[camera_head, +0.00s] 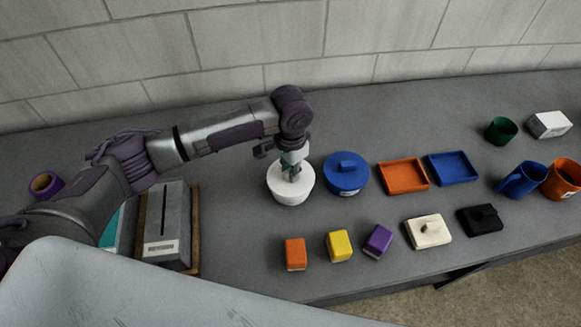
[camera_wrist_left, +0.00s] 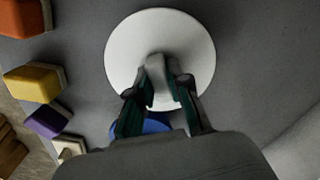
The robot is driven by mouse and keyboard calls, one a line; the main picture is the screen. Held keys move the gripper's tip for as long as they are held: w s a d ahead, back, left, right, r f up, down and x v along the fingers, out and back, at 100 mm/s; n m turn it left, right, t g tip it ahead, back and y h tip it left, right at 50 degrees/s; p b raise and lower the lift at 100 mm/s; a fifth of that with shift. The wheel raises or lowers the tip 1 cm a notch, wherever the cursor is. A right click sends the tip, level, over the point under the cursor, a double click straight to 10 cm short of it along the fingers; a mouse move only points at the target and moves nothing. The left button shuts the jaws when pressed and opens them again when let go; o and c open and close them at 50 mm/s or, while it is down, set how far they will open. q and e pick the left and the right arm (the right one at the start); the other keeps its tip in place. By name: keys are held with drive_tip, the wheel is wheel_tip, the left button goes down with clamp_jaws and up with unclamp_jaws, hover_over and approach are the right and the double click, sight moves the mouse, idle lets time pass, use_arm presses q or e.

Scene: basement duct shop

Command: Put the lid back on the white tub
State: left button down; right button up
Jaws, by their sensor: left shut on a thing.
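The white tub (camera_head: 291,198) stands on the grey bench, left of the blue lidded tub. Its round white lid (camera_head: 276,175) is at the top of the tub, and it appears level and over the opening. I cannot tell whether it is fully seated. My left gripper (camera_head: 293,174) points down from above and is shut on the lid's raised handle. In the left wrist view the white lid (camera_wrist_left: 130,58) fills the upper middle, with its handle between the fingers of the gripper (camera_wrist_left: 160,80). The lid hides the tub's body there. My right gripper is not in view.
The blue tub (camera_head: 346,180) stands close on the right. Orange (camera_head: 403,177) and blue (camera_head: 453,168) trays are further right. Orange (camera_head: 295,254), yellow (camera_head: 339,246) and purple (camera_head: 377,241) blocks line the front. A grey metal box (camera_head: 166,225) is at left.

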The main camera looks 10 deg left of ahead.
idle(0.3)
use_arm(q)
drive_tip(key=c, duration=0.5)
unclamp_jaws()
drive_tip(key=shift+c, duration=0.2)
drive_tip(key=shift+r, duration=0.1)
drive_tip(key=shift+r+p, duration=3.4)
drive_tip(key=shift+p, duration=0.65)
clamp_jaws()
